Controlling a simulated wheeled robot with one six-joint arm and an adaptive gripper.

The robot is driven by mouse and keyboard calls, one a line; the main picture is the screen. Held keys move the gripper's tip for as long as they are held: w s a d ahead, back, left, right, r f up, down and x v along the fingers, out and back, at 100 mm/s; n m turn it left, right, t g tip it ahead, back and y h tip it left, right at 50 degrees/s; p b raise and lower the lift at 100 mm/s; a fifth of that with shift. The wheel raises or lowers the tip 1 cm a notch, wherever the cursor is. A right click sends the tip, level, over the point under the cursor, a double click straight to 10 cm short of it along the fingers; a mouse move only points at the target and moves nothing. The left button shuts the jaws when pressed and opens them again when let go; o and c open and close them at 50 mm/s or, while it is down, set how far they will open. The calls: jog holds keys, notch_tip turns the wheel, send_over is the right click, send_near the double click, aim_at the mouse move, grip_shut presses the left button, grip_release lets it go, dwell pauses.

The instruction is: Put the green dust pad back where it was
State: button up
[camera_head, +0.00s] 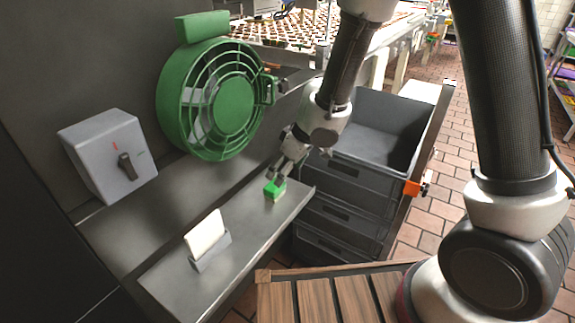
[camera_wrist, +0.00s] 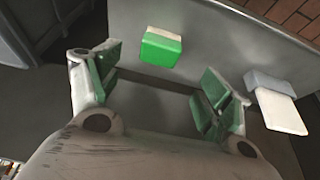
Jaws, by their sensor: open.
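The green dust pad (camera_head: 275,190) lies on the grey metal shelf (camera_head: 252,232), near the shelf's right end. It also shows in the wrist view (camera_wrist: 161,47), as a green block with a pale edge. My gripper (camera_head: 279,176) is just above and beside the pad in the head view. In the wrist view my gripper (camera_wrist: 158,80) has its fingers spread wide apart, with the pad beyond the gap between them and nothing held. Whether a fingertip touches the pad, I cannot tell.
A white pad in a grey holder (camera_head: 212,262) stands on the shelf's near part. A green round fan (camera_head: 232,105) and a grey switch box (camera_head: 122,158) are on the wall. Grey crates (camera_head: 340,212) are stacked beside the shelf. A slatted wooden surface (camera_head: 320,303) lies in front.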

jog(key=shift+v, duration=0.85)
jog(key=w+d+r+m+t+h, duration=0.2)
jog(key=w+d+r+m+t, duration=0.15)
jog(key=d+r, duration=0.85)
jog(key=s+d+r+m+h, duration=0.35)
jog(key=d+r, duration=0.25)
jog(key=d, duration=0.7)
jog(key=s+d+r+m+g+y, duration=0.1)
jog(key=s+d+r, duration=0.1)
jog(key=s, duration=0.8)
jog(key=s+d+r+m+g+y, duration=0.1)
jog(key=s+d+r+m, duration=0.1)
jog(key=s, duration=0.9)
jog(key=shift+d+r, duration=0.65)
jog(key=shift+d, duration=0.5)
jog(key=shift+w+a, duration=0.1)
